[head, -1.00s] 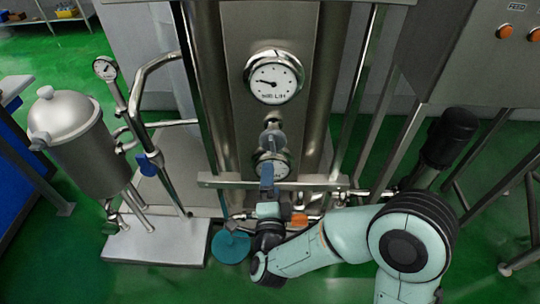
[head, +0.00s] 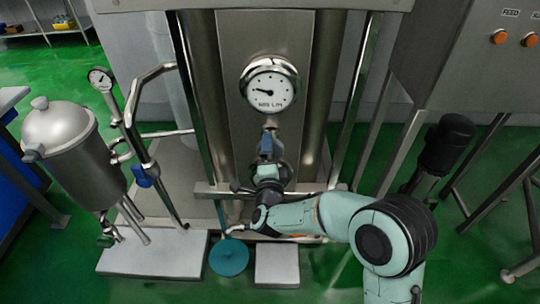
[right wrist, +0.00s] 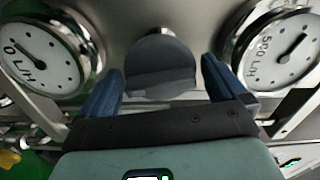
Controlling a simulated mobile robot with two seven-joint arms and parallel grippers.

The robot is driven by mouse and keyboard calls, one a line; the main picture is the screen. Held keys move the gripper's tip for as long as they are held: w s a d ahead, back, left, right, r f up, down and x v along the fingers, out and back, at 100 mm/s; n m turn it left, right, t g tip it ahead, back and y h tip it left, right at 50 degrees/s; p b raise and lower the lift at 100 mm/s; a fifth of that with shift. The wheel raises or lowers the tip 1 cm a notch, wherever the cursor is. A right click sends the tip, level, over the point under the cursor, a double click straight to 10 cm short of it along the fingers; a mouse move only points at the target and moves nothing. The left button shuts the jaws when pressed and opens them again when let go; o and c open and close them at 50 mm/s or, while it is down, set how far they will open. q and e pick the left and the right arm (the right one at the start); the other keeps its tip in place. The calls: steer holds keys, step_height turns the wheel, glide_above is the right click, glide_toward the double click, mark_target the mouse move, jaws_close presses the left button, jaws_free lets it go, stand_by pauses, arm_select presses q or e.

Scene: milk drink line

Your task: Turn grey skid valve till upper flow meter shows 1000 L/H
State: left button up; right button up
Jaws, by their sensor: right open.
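The upper flow meter (head: 270,90) is a round white dial on the steel panel in the head view; its small readout looks like 600 L/H, with the first digit unsure. The same dial seems to be the right one in the right wrist view (right wrist: 278,48). The grey valve (right wrist: 160,65) is a round knob between the blue fingers of my right gripper (right wrist: 162,72). The fingers stand open on both sides of it, with gaps visible. In the head view my right gripper (head: 267,147) is just below the upper meter and partly covers the valve. My left gripper is not in view.
A lower dial (right wrist: 40,58) reads 0 L/H in the right wrist view; my gripper mostly hides it in the head view. A steel rail (head: 215,189) crosses below. A steel tank (head: 75,155) stands left, a control cabinet (head: 475,75) right.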

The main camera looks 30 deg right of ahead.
steer(key=c, duration=0.8)
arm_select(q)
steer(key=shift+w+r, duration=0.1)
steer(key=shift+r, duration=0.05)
arm_select(e)
steer(key=shift+n, duration=0.4)
steer(key=n+p, duration=0.2)
steer(key=n, duration=0.2)
steer(key=shift+a+n, duration=0.1)
steer(key=shift+n, duration=0.3)
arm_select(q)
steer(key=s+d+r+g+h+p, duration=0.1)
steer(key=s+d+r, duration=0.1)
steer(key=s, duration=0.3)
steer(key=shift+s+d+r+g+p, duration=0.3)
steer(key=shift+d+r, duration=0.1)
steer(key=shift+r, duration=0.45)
arm_select(e)
steer(key=shift+n, duration=2.2)
